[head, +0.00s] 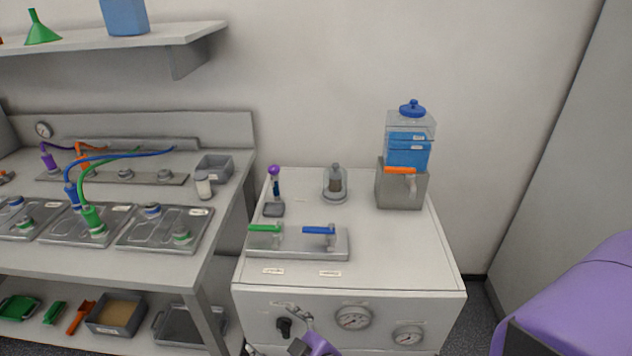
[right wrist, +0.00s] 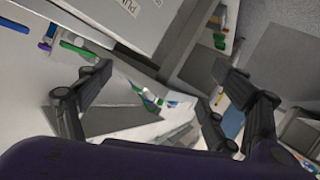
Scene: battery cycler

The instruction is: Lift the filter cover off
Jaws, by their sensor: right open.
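A small clear dome-shaped housing with a grey knob on top and brown material inside (head: 335,186) stands upright on the white cabinet, behind the valve block. It looks like the filter with its cover in place. My right gripper (head: 279,336) shows at the bottom edge of the head view, low in front of the cabinet and well apart from the filter. In the right wrist view its two dark fingers (right wrist: 155,95) are spread with nothing between them. The filter is not clearly visible in that view. My left gripper is not in view.
A valve block (head: 297,249) with green and blue handles lies in front of the filter. A blue-lidded clear tank (head: 412,125) on a grey base stands right of it, and a purple-topped stand (head: 274,190) left. The cabinet top (head: 400,250) is clear at front right.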

